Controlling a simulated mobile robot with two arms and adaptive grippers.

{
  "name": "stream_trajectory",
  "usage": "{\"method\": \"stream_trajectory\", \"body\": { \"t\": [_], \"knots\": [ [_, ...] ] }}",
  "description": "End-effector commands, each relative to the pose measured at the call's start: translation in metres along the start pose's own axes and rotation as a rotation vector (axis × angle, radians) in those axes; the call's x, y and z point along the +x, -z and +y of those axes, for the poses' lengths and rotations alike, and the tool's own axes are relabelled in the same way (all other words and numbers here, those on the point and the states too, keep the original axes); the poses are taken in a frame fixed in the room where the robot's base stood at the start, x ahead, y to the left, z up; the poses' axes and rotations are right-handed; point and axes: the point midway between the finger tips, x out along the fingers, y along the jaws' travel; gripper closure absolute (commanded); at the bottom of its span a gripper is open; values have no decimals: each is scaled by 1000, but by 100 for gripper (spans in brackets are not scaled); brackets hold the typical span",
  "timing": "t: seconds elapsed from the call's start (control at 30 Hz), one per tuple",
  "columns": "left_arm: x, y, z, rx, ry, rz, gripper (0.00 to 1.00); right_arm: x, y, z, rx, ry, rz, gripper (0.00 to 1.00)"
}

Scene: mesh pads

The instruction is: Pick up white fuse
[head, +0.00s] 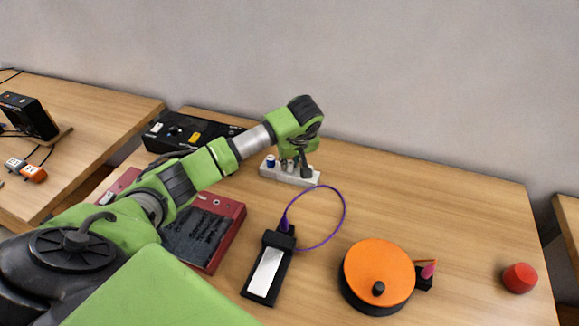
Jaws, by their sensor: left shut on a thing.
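A pale fuse holder (303,180) lies on the table near the middle, with a blue fuse (270,161) standing upright at its left end. My left gripper (293,166) points down over the middle of the holder. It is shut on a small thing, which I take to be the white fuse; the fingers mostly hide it. I cannot tell whether that fuse is still seated in the holder or lifted clear. My right gripper is out of view.
A black device (178,131) and a red-edged case (228,232) lie at the left, under my left arm. In front are a black meter (267,271) with a purple cable loop (343,212), an orange-topped disc (380,262) and a red button (519,278). The table's right rear is clear.

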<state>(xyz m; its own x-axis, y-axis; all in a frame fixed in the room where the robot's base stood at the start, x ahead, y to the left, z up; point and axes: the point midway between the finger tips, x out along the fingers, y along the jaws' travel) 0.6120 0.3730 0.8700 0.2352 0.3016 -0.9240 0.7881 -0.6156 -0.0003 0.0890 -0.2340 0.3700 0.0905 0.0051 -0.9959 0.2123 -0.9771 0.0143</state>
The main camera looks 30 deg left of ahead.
Motion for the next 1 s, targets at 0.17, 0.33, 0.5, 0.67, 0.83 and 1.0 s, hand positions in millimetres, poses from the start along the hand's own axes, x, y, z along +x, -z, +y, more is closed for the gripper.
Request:
{"method": "stream_trajectory", "body": {
  "t": [0.17, 0.33, 0.5, 0.67, 0.83, 1.0],
  "knots": [
    [-1, 1, 0, 0, 0, 1, 96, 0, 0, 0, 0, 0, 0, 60],
    [-9, 5, 1, -2, -3, 2, 96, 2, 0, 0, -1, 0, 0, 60],
    [-31, 14, 0, -2, -2, 5, 96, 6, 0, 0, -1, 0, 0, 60],
    [-56, 13, -19, 0, -2, 7, 96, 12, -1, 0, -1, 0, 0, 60],
    [-92, 12, -43, -1, -2, 7, 96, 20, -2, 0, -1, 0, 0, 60],
    [-111, 0, -70, 0, 0, 5, 96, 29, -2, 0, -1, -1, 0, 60]
  ]
}}
